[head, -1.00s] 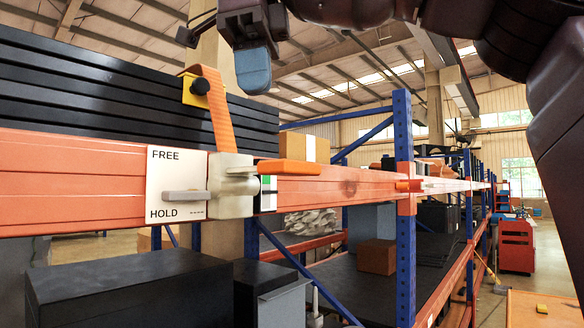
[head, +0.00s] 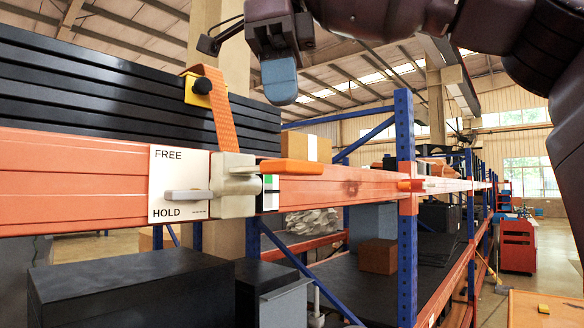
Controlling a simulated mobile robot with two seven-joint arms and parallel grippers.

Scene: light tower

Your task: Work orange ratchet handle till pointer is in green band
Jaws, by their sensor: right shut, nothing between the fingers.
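The orange ratchet handle (head: 291,167) sticks out to the right, about level, from the pale ratchet body (head: 233,186) on the orange beam. An orange strap (head: 216,107) runs up from the body to a yellow corner piece. A small gauge with green, black and white bands (head: 270,192) sits just below the handle's root; I cannot make out its pointer. A grey lever (head: 187,195) lies level over the FREE/HOLD plate (head: 168,163), near HOLD. My right gripper (head: 281,92) is shut and empty, above the handle and apart from it. My left gripper is not in view.
The orange beam (head: 80,185) runs across the rack, with a stack of black slabs (head: 120,95) behind it. A blue upright (head: 404,150) stands to the right. A cardboard box (head: 306,148) is behind the handle. Open air lies between my gripper and the handle.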

